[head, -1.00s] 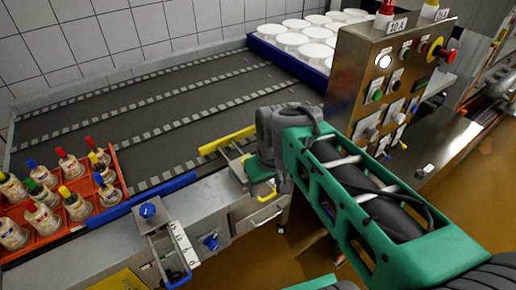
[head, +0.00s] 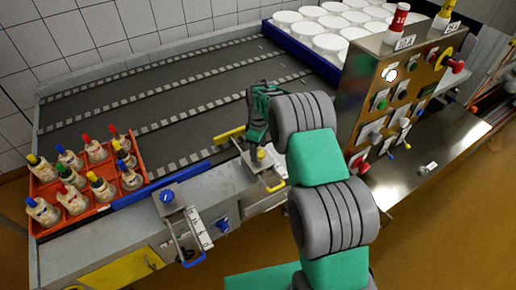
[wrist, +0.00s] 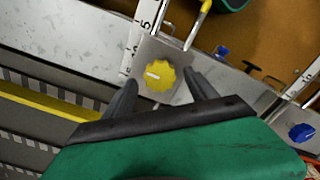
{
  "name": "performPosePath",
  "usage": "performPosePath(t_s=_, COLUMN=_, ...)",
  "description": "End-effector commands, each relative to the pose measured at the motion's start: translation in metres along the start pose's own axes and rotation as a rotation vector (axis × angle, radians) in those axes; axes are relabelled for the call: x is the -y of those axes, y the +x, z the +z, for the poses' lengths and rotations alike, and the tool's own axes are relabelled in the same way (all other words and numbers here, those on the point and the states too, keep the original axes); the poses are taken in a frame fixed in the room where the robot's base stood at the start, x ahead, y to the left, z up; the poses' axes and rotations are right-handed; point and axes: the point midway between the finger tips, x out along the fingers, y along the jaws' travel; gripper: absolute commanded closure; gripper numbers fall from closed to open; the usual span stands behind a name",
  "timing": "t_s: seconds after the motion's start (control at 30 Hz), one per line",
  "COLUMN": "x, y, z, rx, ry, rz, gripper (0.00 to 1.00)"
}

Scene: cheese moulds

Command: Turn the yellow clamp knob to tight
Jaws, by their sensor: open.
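The yellow clamp knob (wrist: 159,75) has a scalloped edge and a white mark pointing left in the wrist view. It sits on a metal plate at the conveyor's edge. In the head view the knob (head: 261,154) shows small, just below my gripper (head: 256,138). In the wrist view my gripper (wrist: 162,68) is open, with one dark finger on each side of the knob. Gaps show between the fingers and the knob. I cannot tell how far the fingertips are above it. A yellow guide rail (head: 229,135) lies to the left.
A blue knob (head: 166,196) with its own bracket stands farther left. An orange crate (head: 88,216) holds several bottles. A control panel (head: 390,95) stands at the right, beside a blue tray (head: 302,50) of white moulds. The conveyor (head: 150,100) is mostly clear.

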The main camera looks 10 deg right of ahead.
Motion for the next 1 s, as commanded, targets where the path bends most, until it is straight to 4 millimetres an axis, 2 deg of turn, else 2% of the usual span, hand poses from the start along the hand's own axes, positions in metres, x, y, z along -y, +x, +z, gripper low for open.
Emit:
performPosePath(t_s=0.1, x=0.0004, y=0.0087, z=0.0001, rx=0.001, ry=0.0, rz=-0.001, gripper=0.34)
performPosePath(t_s=0.33, x=0.0001, y=0.0102, z=0.0001, rx=0.0, ry=0.001, rz=0.0, gripper=0.34)
performPosePath(t_s=1.0, x=0.0005, y=0.0098, z=0.0, rx=0.0, ry=0.001, rz=0.0, gripper=0.89)
